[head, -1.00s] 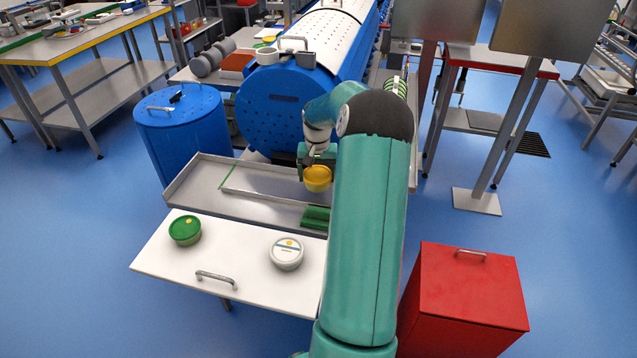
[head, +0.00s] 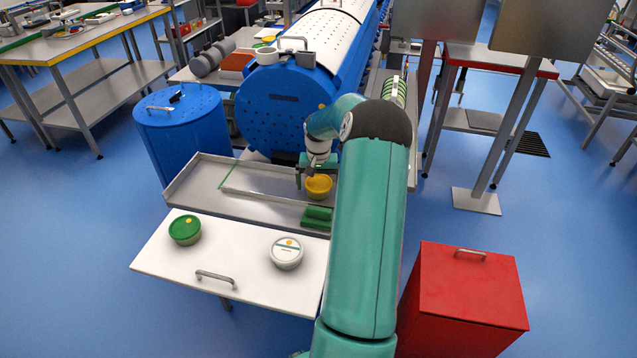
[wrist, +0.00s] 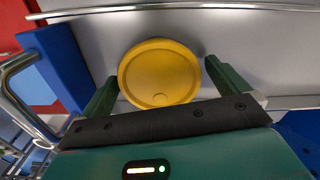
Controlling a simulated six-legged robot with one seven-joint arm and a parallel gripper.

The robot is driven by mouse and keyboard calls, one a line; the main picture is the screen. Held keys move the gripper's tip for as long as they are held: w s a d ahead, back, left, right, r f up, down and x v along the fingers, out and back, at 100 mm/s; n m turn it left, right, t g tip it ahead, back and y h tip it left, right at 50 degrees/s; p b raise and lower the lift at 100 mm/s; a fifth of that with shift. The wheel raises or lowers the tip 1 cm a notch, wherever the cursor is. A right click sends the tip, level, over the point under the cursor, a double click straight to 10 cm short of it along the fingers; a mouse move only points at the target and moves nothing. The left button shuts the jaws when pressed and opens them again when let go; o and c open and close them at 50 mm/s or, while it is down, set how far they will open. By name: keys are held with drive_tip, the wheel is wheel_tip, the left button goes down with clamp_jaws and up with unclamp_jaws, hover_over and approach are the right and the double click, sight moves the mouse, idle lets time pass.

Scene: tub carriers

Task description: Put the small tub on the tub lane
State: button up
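The yellow tub (head: 319,187), the small round one at my gripper, is upright at the right part of the grey metal tub lane (head: 250,184), which has a low rail. It appears to rest on the lane floor. My gripper (head: 314,178) is just above and around it. In the wrist view the yellow lid (wrist: 159,73) lies between my two green fingers (wrist: 163,80). The fingers are spread, with a clear gap at the right one. The left finger is close to the lid, and I cannot tell if it touches.
A green-lidded tub (head: 185,229) and a white tub (head: 286,252) stand on a white board (head: 230,258) in front of the lane. Green blocks (head: 317,217) sit at the lane's near right. A blue drum machine (head: 285,110) stands behind, a red bin (head: 470,295) at right.

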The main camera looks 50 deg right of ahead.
sight(319, 182)
wheel_tip(319, 182, up, 12)
drive_tip(key=w+a+r+n+h, duration=0.1)
drive_tip(key=a+r+n, duration=0.1)
drive_tip(key=a+r, duration=0.5)
drive_tip(key=w+a+r+n+t, duration=0.1)
drive_tip(key=a+r, duration=0.1)
drive_tip(key=a, duration=0.8)
drive_tip(key=w+a+r+n+h, duration=0.1)
drive_tip(key=a+r+n, duration=0.1)
drive_tip(key=a+r, duration=0.5)
drive_tip(key=s+a+n+t+y, duration=0.1)
drive_tip(key=s+a+n+t, duration=0.1)
drive_tip(key=s+a, duration=0.6)
drive_tip(key=s+a+f+n+t+y, duration=0.1)
drive_tip(key=s+a+n, duration=0.3)
drive_tip(key=s+a, duration=0.5)
drive_tip(key=a+t, duration=0.1)
drive_tip(key=a, duration=0.7)
drive_tip(key=shift+f+t, duration=0.2)
drive_tip(key=shift+t, duration=0.1)
drive_tip(key=shift+s, duration=0.1)
